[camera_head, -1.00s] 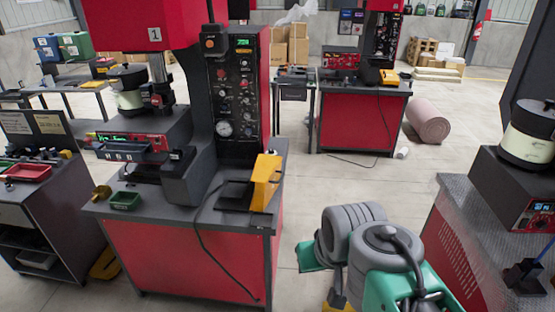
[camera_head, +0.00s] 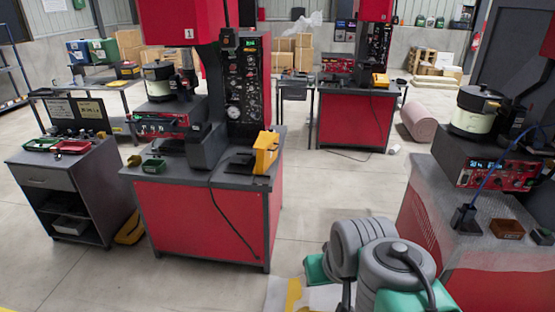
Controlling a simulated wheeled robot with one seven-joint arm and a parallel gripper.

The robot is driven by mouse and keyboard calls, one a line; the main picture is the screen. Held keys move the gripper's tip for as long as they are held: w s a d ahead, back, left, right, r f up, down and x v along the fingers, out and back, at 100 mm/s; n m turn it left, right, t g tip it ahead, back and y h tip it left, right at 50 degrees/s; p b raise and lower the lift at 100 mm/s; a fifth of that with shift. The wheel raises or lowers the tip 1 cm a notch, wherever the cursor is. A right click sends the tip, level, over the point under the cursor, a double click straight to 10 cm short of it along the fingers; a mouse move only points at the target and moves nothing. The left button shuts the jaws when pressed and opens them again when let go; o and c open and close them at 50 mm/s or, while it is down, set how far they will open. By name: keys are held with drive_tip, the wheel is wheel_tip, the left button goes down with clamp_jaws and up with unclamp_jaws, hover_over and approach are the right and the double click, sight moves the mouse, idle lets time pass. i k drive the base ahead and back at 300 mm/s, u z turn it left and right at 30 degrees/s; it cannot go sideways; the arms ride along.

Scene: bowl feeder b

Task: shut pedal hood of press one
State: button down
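Press one (camera_head: 205,215), marked with a 1, is a red and dark grey machine left of centre. Its pedal hood (camera_head: 265,152) is a yellow piece at the right end of the press's grey top. The hood appears to stand upright beside a low dark pedal base (camera_head: 241,162), and a black cable runs down the front. The exact hinge angle is hard to tell from here. My grey and green arm shows at the bottom right, well short of the hood. My gripper is not in view.
A grey cart (camera_head: 75,185) with trays stands left of the press. A second press (camera_head: 355,118) with a yellow hood (camera_head: 380,80) is behind. A bench (camera_head: 425,215) with a bowl unit (camera_head: 478,112) is at right. Open floor (camera_head: 300,195) lies between press one and this bench.

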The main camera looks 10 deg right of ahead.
sight(266, 145)
drive_tip(key=z, duration=0.05)
drive_tip(key=k, duration=0.35)
drive_tip(key=u, duration=0.6)
drive_tip(key=i, duration=3)
drive_tip(key=z, duration=1.6)
drive_tip(key=i, duration=0.5)
drive_tip(key=u, duration=1.5)
